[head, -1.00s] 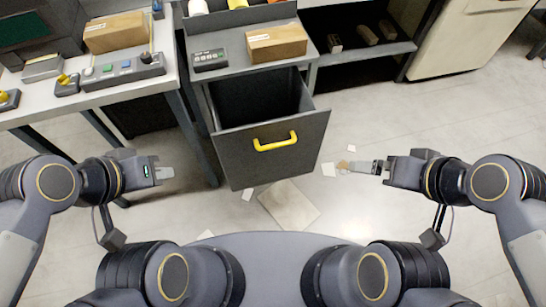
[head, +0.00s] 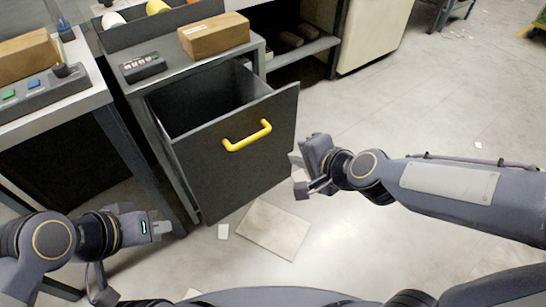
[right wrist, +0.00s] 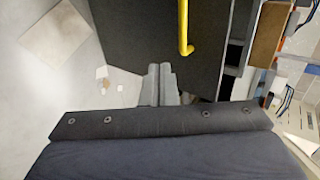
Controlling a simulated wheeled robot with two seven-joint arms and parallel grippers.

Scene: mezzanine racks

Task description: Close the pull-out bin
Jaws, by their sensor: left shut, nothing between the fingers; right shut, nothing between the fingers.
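The pull-out bin (head: 235,165) stands open, pulled out from under a grey counter, with a dark front and a yellow bar handle (head: 247,136). Its inside looks empty where visible. My right gripper (head: 297,175) is shut and empty, close to the right edge of the bin front; whether it touches cannot be told. In the right wrist view the shut fingers (right wrist: 161,84) lie by the edge of the dark front, with the yellow handle (right wrist: 184,28) beyond. My left gripper (head: 162,228) is shut and empty, low at the left, apart from the bin.
A workbench (head: 60,115) stands at the left. A flat tan sheet (head: 265,228) lies on the floor. The floor at the right is open.

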